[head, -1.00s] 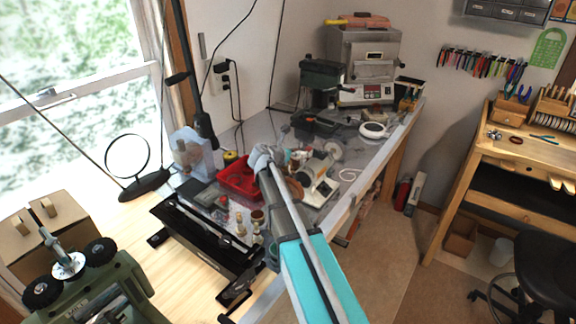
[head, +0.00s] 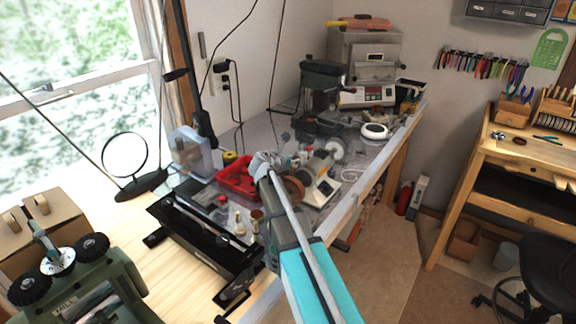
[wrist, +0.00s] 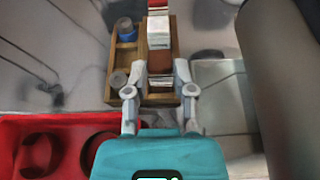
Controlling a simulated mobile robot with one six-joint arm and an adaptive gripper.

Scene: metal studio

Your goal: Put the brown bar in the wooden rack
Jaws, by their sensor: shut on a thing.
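In the wrist view my gripper (wrist: 160,72) has its two grey fingers on either side of a brown bar (wrist: 160,62), shut on it. The bar is over the wooden rack (wrist: 124,56), between its side walls; whether it touches the rack's floor I cannot tell. Behind the bar, the rack holds a white block (wrist: 159,33) and a red one. Its left compartments hold a blue round thing and a grey round thing. In the head view my gripper (head: 264,163) is above the bench beside the red tray; the bar and rack are not clear there.
A red tray (head: 230,187) with dark round items lies close to my gripper's left. A bench grinder (head: 319,190) stands to its right. Small bottles (head: 240,222) stand in front. A drill press (head: 322,85) and a kiln (head: 364,62) are at the back.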

